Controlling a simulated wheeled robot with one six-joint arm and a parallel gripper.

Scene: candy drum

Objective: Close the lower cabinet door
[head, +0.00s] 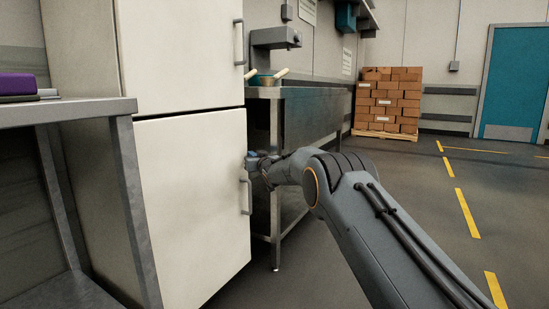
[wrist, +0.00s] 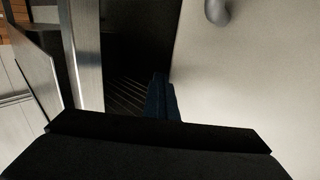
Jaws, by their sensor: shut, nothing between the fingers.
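The lower cabinet door (head: 190,205) is a plain white panel below a matching upper door (head: 180,55). Its right edge sits slightly farther out than the upper door's, so it looks nearly flush or a little ajar. Its grey vertical handle (head: 246,192) is near the right edge; part of a handle (wrist: 217,10) shows at the top of the wrist view. My gripper (head: 251,160) is at the door's right edge, by the top of the handle. Its dark blue fingers (wrist: 161,98) are shut and empty, beside the white panel (wrist: 250,80). I cannot tell whether they touch it.
A metal table (head: 310,105) stands just right of the cabinet, close to my gripper; its leg (wrist: 84,50) shows in the wrist view. A grey workbench (head: 70,108) is at the left front. Stacked boxes (head: 388,100) stand far back. The floor at right is clear.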

